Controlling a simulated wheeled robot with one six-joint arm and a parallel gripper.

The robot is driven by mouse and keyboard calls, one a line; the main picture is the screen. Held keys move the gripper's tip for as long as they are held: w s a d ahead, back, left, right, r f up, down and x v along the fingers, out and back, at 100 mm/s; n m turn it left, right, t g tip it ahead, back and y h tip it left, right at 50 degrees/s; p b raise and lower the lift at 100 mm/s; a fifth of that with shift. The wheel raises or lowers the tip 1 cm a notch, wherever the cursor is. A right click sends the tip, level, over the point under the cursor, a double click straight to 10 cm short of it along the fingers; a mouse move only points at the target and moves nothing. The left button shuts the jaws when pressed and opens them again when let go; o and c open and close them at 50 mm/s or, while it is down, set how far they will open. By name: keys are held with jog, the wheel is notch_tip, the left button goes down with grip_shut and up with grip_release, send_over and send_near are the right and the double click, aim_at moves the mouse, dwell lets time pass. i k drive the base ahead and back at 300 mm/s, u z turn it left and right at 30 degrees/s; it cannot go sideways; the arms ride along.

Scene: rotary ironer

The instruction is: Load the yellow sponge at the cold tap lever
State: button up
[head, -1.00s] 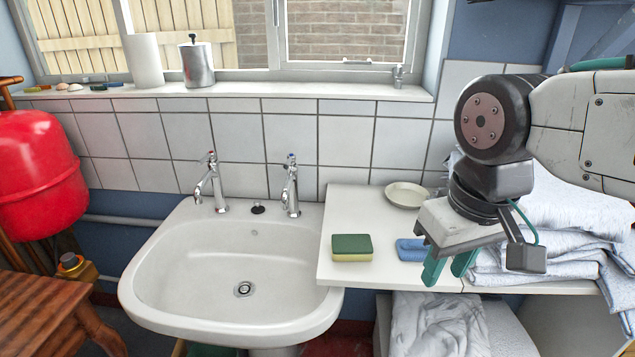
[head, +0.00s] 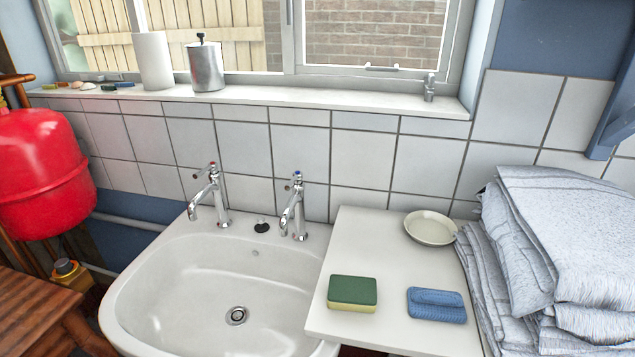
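A sponge (head: 352,293) with a green top and yellow lower part lies flat on the white counter (head: 385,255), close to the edge beside the basin. The right tap (head: 299,212) has a blue mark at its top lever (head: 297,177) and stands at the back right of the basin. The left tap (head: 214,196) has a red mark. My gripper is not in view now.
A blue sponge or folded cloth (head: 436,305) lies right of the yellow-green sponge. A pale dish (head: 430,229) stands behind it. Folded towels (head: 560,250) are stacked at the right. The white basin (head: 180,290) is empty, with a dark plug (head: 261,226) between the taps.

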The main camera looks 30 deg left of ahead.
aim_at(298, 176)
jog(key=k, duration=0.4)
jog(key=u, duration=1.15)
jog(key=i, duration=0.5)
jog(key=u, duration=0.05)
